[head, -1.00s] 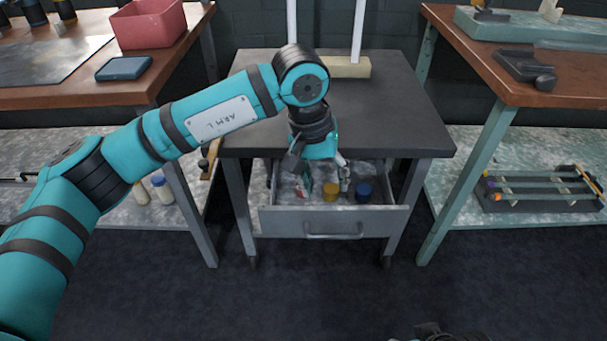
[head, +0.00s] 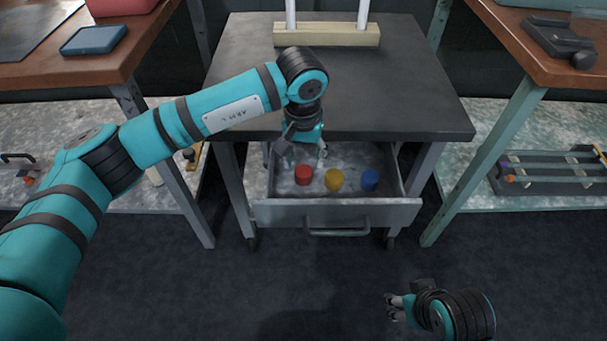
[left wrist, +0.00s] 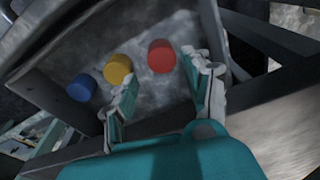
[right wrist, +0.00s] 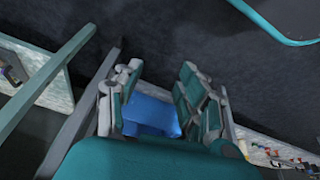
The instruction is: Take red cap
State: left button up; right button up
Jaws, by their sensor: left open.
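The red cap (head: 303,174) stands at the left in the open drawer, in a row with a yellow cap (head: 334,180) and a blue cap (head: 370,180). My left gripper (head: 304,160) is open and empty over the drawer's left rear, just behind the red cap. In the left wrist view the red cap (left wrist: 161,56) shows between and beyond the two fingertips, apart from them. My right gripper (head: 392,307) is low over the floor at the front right.
A pale block (head: 325,36) with upright rods stands on top. Benches flank both sides. The floor in front is clear.

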aim_at(303, 171)
pick_arm(q)
jog(key=f, duration=0.3)
jog(key=f+b, duration=0.1)
jog(key=f, duration=0.1)
jog(key=shift+w+f, duration=0.25)
jog(key=shift+w, duration=0.1)
jog(key=shift+f, duration=0.3)
pick_arm(e)
jog(key=w+a+r+t, duration=0.1)
jog(key=w+t, duration=0.2)
jog(key=w, duration=0.2)
jog(key=shift+w+a+r+y, duration=0.3)
jog(key=shift+a+y, duration=0.05)
jog(key=shift+y, duration=0.05)
pick_arm(q)
jog(key=c, duration=0.6)
